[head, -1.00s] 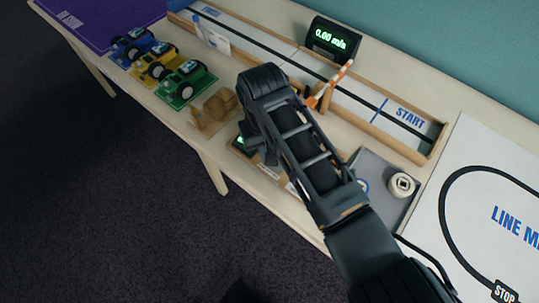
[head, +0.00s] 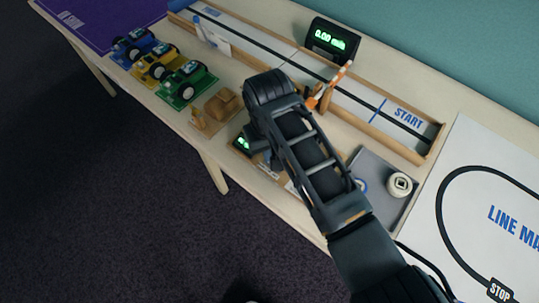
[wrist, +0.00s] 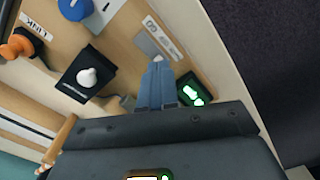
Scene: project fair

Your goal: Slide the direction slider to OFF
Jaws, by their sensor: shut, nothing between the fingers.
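In the wrist view, a wooden control panel (wrist: 125,58) carries a grey slider plate (wrist: 150,38) with a small white knob (wrist: 157,58) at its lower end. A white label strip lies beside the plate; its words are too small to read. My gripper (wrist: 158,66) is shut, with blue-grey fingers, and its tips are right at the white knob. I cannot tell whether they touch it.
The green display (wrist: 193,92) is close on the right. Toy cars (head: 186,82) and a walled track (head: 420,150) share the table.

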